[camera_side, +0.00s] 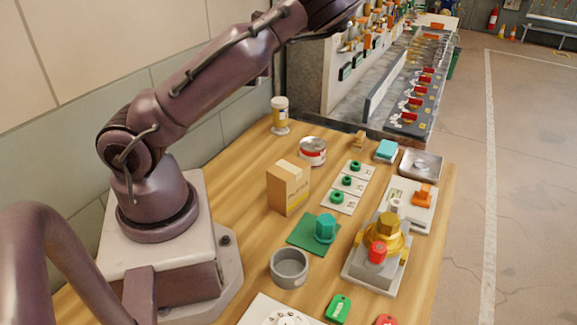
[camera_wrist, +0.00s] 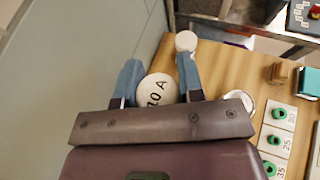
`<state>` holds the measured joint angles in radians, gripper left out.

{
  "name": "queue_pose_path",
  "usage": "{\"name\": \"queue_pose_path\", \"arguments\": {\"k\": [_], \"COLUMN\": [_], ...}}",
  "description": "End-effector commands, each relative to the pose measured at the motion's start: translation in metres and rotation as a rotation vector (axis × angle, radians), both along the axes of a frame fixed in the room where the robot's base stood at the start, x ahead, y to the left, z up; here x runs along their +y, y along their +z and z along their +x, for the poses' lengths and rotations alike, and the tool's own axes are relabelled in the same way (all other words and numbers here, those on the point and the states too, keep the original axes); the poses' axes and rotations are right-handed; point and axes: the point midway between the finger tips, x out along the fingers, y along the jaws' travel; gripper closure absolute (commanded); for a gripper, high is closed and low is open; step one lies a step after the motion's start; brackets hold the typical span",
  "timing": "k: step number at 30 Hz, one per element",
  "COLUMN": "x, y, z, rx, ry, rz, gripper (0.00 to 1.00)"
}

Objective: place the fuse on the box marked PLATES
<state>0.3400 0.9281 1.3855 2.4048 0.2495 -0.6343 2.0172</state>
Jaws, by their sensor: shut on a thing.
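In the wrist view, my gripper (camera_wrist: 158,72) has its two blue fingers on either side of a round white end marked "10 A", the fuse (camera_wrist: 156,91). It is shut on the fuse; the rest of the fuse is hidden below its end. In the side view, my gripper and the fuse are out of the picture, past the top edge. A cardboard box (camera_side: 288,187) with a yellow band stands upright on the wooden table; its print is too small to read surely. I cannot make out this box in the wrist view.
A yellow-and-white jar (camera_side: 280,115) and a tin (camera_side: 312,151) stand behind the box. Cards with green rings (camera_side: 347,181) lie to its right. In front are a green mat (camera_side: 303,233) with a teal piece, a grey cup (camera_side: 289,268) and a brass valve (camera_side: 385,233).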

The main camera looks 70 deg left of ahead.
Motion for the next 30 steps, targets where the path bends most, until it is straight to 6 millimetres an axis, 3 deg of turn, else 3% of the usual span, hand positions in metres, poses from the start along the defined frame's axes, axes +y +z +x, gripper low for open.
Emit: {"name": "queue_pose_path", "arguments": {"k": [8, 15, 30], "x": [0.008, 0.008, -0.028], "y": [-0.023, -0.052, -0.112], "z": [-0.024, -0.05, -0.087], "rx": [0.006, 0.004, -0.003], "ry": [0.257, 0.594, 1.522], "rz": [0.005, 0.007, -0.003], "gripper": [0.9, 0.89, 0.89]}}
